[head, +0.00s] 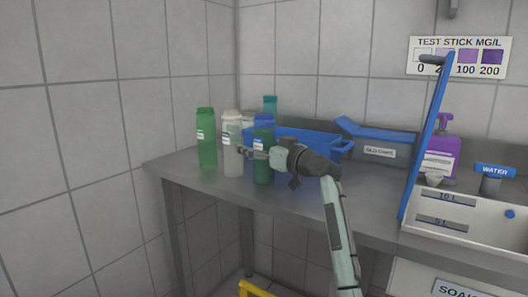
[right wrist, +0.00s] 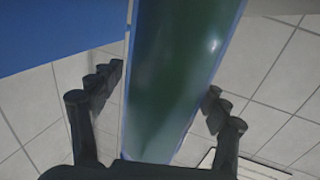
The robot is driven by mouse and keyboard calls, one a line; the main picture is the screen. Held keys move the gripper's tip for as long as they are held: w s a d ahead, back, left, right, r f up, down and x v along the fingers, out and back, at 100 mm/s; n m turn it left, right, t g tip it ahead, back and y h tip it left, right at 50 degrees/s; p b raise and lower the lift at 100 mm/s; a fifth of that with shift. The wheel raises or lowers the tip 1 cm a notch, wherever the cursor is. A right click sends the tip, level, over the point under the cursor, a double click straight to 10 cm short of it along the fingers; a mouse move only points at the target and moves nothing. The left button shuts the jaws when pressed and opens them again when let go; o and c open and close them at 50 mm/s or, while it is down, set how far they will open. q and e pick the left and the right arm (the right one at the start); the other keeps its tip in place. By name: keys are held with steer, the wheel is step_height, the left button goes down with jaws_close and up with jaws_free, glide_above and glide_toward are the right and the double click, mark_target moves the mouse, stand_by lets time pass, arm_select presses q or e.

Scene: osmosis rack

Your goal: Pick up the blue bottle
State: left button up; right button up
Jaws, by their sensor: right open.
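In the right wrist view a green body with blue edges (right wrist: 183,75), seemingly this bottle, fills the space between the spread fingers of my open right gripper (right wrist: 163,84). Gaps show beside both fingers. My left gripper is not in view.
A white bottle (head: 232,160) and a green bottle (head: 206,145) stand close on the left. A grey box (head: 378,150), a purple bottle (head: 442,148) and a sink (head: 465,212) lie right.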

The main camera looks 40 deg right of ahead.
steer(key=shift+c, duration=0.3)
steer(key=c, duration=1.3)
steer(key=shift+r, duration=0.15)
steer(key=shift+c, duration=0.3)
